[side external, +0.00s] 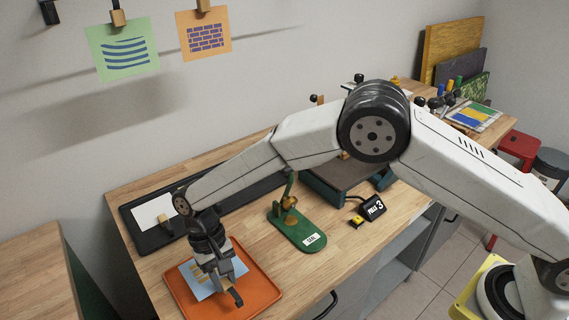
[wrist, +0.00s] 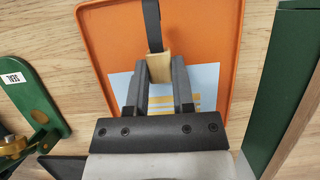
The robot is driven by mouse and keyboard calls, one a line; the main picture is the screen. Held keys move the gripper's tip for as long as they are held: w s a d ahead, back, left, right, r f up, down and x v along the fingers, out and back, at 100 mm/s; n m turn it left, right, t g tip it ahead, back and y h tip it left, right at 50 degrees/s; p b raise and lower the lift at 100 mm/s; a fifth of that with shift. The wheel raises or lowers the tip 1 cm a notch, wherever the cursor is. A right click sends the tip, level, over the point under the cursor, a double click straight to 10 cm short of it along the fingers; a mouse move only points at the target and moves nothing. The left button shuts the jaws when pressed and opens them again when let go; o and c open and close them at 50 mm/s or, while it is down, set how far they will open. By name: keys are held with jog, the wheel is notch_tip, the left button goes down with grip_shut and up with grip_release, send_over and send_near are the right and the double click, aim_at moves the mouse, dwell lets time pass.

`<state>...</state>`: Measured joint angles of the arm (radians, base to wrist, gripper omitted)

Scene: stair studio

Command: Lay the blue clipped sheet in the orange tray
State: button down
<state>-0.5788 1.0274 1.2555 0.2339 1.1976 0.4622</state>
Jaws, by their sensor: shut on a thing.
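A light blue sheet (side external: 197,280) with yellow-tan marks is over the floor of the orange tray (side external: 262,292), within its rim. In the wrist view the sheet (wrist: 207,78) shows on both sides of my fingers, with the tray (wrist: 205,30) beneath it. My gripper (wrist: 160,72) is shut on the sheet's wooden clip (wrist: 159,66), which has a black strap or hook (wrist: 152,22) at its far end. In the side view my gripper (side external: 222,284) is low over the tray. I cannot tell whether the sheet touches the tray floor.
A green stand labelled SEAL (side external: 300,230) is right of the tray. A black tray with a white sheet (side external: 155,212) lies along the wall. Green (side external: 122,47) and orange (side external: 204,34) sheets hang on the wall. A small black numbered box (side external: 373,207) is further right.

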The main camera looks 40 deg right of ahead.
jog(key=shift+f, duration=1.7)
jog(key=shift+f, duration=0.1)
dwell(1.1)
jog(key=shift+c, duration=2)
grip_release()
jog(key=shift+r, duration=4)
